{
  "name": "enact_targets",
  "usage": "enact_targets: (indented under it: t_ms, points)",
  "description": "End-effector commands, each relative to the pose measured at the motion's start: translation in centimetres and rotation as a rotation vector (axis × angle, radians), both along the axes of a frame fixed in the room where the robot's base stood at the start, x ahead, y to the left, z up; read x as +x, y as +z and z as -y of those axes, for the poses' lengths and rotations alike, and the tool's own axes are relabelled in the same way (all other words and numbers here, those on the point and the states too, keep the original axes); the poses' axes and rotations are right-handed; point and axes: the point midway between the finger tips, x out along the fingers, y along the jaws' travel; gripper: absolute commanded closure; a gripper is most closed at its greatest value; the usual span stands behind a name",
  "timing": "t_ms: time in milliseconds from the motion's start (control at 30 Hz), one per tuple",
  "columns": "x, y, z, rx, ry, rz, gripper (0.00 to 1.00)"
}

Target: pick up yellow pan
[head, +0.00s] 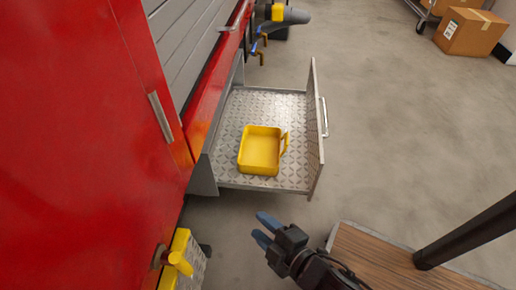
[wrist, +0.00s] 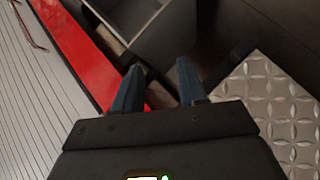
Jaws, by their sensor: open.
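The yellow pan (head: 260,150) is a shallow square pan with a handle on its right side. It sits on the patterned metal floor of a pulled-out drawer (head: 235,175) in the head view. My gripper (head: 262,229) is open and empty, below the drawer's near edge in the head view, apart from the pan. In the wrist view, my gripper's two blue fingers (wrist: 158,85) stand apart with nothing between them. The pan does not show in the wrist view, where part of a patterned metal plate (wrist: 275,105) is at the right.
The red vehicle body (head: 95,130) fills the left. The drawer's upright front panel (head: 315,130) with a handle bounds its right side. A wooden surface (head: 375,260) with a dark post lies at the lower right. Cardboard boxes (head: 470,32) stand far back; the concrete floor between is clear.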

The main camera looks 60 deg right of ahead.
Motion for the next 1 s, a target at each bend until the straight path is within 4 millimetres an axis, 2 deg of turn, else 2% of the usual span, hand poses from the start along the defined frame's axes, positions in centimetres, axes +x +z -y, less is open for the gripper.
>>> enact_targets:
  t_ms: [33, 100, 167, 233, 367, 400, 500, 600, 700, 1000]
  points:
    - [2.0, -0.7, 2.1, -0.098, -0.013, -0.042, 0.58]
    - [4.2, -2.5, 4.7, -0.253, -0.013, -0.135, 0.58]
    - [5.7, -4.0, 7.4, -0.399, -0.008, -0.244, 0.58]
    - [7.0, -5.4, 11.0, -0.568, 0.000, -0.381, 0.58]
    - [8.2, -6.9, 18.5, -0.850, 0.024, -0.642, 0.58]
    - [8.1, -7.1, 20.7, -0.922, 0.031, -0.719, 0.58]
    - [7.7, -7.3, 25.3, -1.067, 0.056, -0.881, 0.58]
    - [7.1, -7.3, 28.1, -1.158, 0.077, -0.988, 0.58]
    - [6.8, -7.3, 29.7, -1.202, 0.089, -1.043, 0.58]
    - [7.9, -8.2, 32.2, -1.217, 0.093, -1.061, 0.58]
